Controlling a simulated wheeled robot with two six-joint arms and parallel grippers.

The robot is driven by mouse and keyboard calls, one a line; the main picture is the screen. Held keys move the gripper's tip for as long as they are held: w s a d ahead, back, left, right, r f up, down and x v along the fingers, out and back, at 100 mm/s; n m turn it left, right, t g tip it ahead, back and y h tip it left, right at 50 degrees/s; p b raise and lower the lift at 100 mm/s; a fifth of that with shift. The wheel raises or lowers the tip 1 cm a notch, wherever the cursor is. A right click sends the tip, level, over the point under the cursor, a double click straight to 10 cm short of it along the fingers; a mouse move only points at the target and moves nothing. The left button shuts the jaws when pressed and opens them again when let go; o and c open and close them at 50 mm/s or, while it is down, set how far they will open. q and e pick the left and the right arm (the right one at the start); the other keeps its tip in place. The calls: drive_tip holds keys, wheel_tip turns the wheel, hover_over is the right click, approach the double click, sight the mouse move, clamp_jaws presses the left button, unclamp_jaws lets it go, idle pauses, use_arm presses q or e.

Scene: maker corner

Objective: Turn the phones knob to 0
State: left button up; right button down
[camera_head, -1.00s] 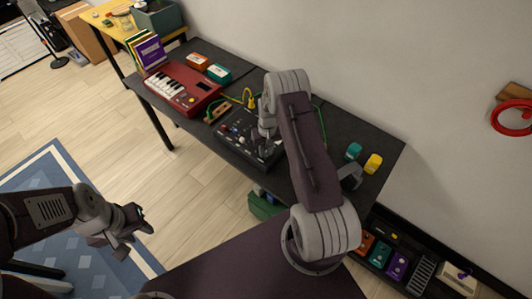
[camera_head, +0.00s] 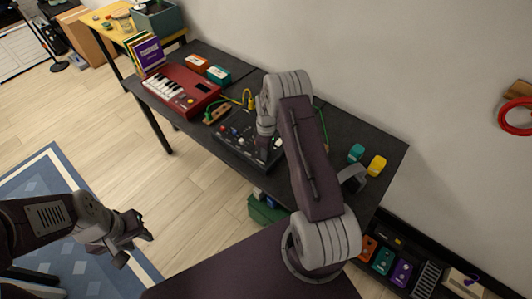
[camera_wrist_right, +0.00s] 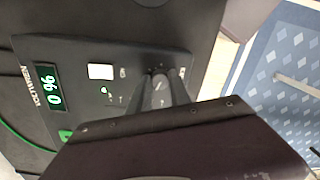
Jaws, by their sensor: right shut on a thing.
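The black mixer (camera_head: 232,133) lies on the dark table, with small knobs on its top. My right gripper (camera_wrist_right: 160,88) is shut on a small grey knob (camera_wrist_right: 159,90) near the panel's edge, with a finger on each side. The knob's label is too small to read. In the head view the right arm hides the gripped knob and part of the mixer. My left gripper (camera_head: 132,240) is open and empty, over the floor at lower left.
A red keyboard (camera_head: 182,90) stands left of the mixer, with an orange box (camera_head: 196,63) and a teal box (camera_head: 219,75) behind it. Teal (camera_head: 356,152) and yellow (camera_head: 377,165) blocks lie at the table's right. Green and yellow cables run behind the mixer.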

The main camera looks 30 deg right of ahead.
drive_tip(key=n, duration=0.4)
drive_tip(key=shift+w+r+n+b, duration=0.1)
drive_tip(key=shift+n+b, duration=0.2)
drive_tip(key=n, duration=0.3)
drive_tip(key=shift+n, duration=0.4)
drive_tip(key=n, duration=0.3)
drive_tip(key=shift+n, duration=2)
drive_tip(key=c, duration=1.2)
unclamp_jaws()
wheel_tip(320, 180, up, 9)
drive_tip(key=shift+a, duration=0.15)
